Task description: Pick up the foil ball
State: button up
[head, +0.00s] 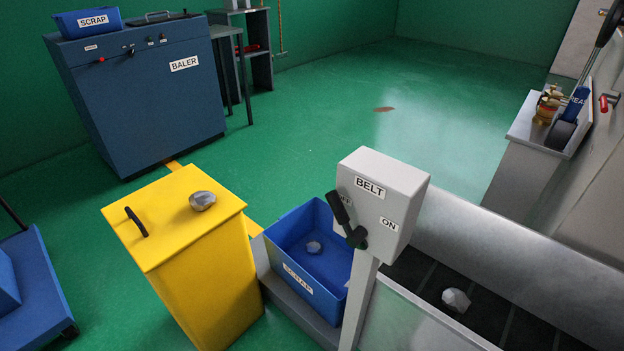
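One foil lump (202,200), shiny with a darker face, rests on top of the yellow cabinet (165,246). Another pale, faceted lump (456,300) lies on the dark conveyor belt (431,276). I cannot tell which one is the task's foil ball. My gripper is not in this view.
A grey BELT switch box (385,198) with a black lever stands on a post between bin and belt. A blue BALER (140,95) carries another SCRAP bin (88,22) at the back left. A blue cart (38,290) is at far left. Green floor (330,110) is largely clear.

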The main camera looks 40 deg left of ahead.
aim_at(200, 200)
jog(key=u, duration=2.15)
